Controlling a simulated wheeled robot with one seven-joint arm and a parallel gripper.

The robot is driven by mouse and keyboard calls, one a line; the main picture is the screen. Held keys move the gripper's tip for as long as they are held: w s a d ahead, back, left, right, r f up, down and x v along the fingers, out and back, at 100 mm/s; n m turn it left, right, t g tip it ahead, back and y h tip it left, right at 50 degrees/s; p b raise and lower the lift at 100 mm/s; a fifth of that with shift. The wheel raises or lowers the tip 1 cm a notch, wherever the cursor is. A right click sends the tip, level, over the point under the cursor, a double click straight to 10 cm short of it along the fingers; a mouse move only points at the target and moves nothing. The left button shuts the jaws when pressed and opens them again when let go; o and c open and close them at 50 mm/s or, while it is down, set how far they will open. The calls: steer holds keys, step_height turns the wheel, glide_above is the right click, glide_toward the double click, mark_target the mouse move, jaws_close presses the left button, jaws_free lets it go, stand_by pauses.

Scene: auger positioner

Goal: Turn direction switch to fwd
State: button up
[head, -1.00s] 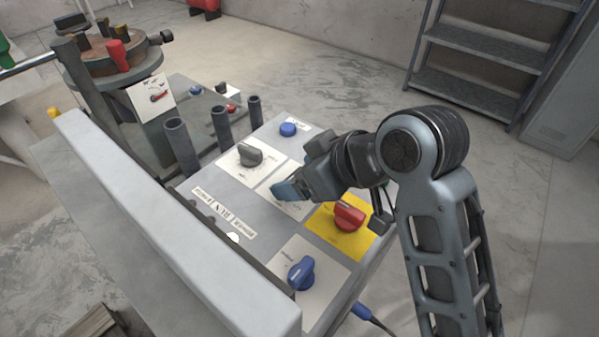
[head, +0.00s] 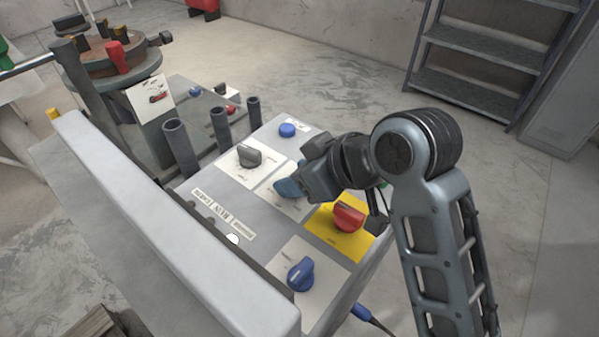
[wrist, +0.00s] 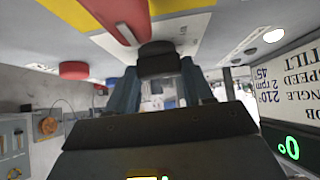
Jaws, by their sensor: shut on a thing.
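My gripper (head: 288,188) is over the middle white plate of the sloped control panel (head: 215,225). In the wrist view my gripper (wrist: 160,80) has its two blue-grey fingers shut on a dark knob (wrist: 158,57), one finger on either side. In the head view my fingers and wrist hide this knob. I cannot read the plate's label, so its pointed setting is unclear. Another dark knob (head: 249,156) sits on the white plate up and left of my gripper.
A red knob (head: 349,215) on a yellow plate is close below right of my gripper. A blue knob (head: 300,274) is lower, and a blue button (head: 287,130) is at the panel's top. Dark upright tubes (head: 181,146) and a long grey beam (head: 180,230) stand left.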

steer(key=shift+r+m+p, duration=0.1)
steer(key=shift+m+p, duration=0.2)
steer(key=shift+p, duration=0.15)
steer(key=shift+s+a+r+m+t+h+p, duration=0.1)
steer(key=shift+m+t+h+p, duration=0.25)
steer(key=shift+p, duration=0.25)
steer(key=shift+s+a+r+m+t+h+p, duration=0.15)
steer(key=shift+m+t+p, duration=0.1)
steer(key=shift+m+p, duration=0.3)
steer(key=m+t+h+p, duration=0.1)
steer(key=m+p, duration=0.1)
steer(key=p, duration=0.1)
steer(key=shift+f+h, duration=0.1)
steer(key=shift+h, duration=0.3)
steer(key=m+t+h+p, duration=0.1)
steer(key=m+h+p, duration=0.1)
steer(key=m+p, duration=0.1)
steer(key=shift+a+f, duration=0.1)
steer(key=shift+f+m+h+p, duration=0.1)
steer(key=shift+m+h+p, duration=0.45)
steer(key=shift+m, duration=0.25)
steer(key=o, duration=1)
steer(key=shift+o, duration=0.2)
